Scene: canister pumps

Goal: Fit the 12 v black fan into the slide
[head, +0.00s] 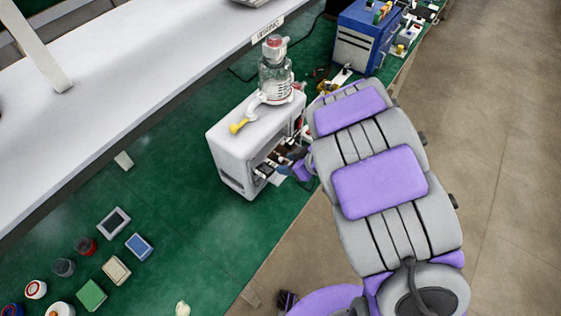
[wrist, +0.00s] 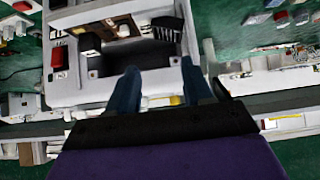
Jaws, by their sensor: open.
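The white pump housing (head: 233,140) stands on the green bench in the head view, its open side facing my arm. In the wrist view the open housing (wrist: 95,14) fills the upper middle, with dark parts inside. A black ribbed part (wrist: 167,31) sits at its inner right and a black block (wrist: 88,42) at its left; I cannot tell whether either is the fan. The slide cannot be made out for certain. My gripper (wrist: 158,68) is open, its two blue fingers pointing into the housing's opening with nothing seen between them. It shows small at the opening in the head view (head: 290,168).
A blue box (head: 362,38) stands behind. A white shelf (head: 120,60) runs along the left.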

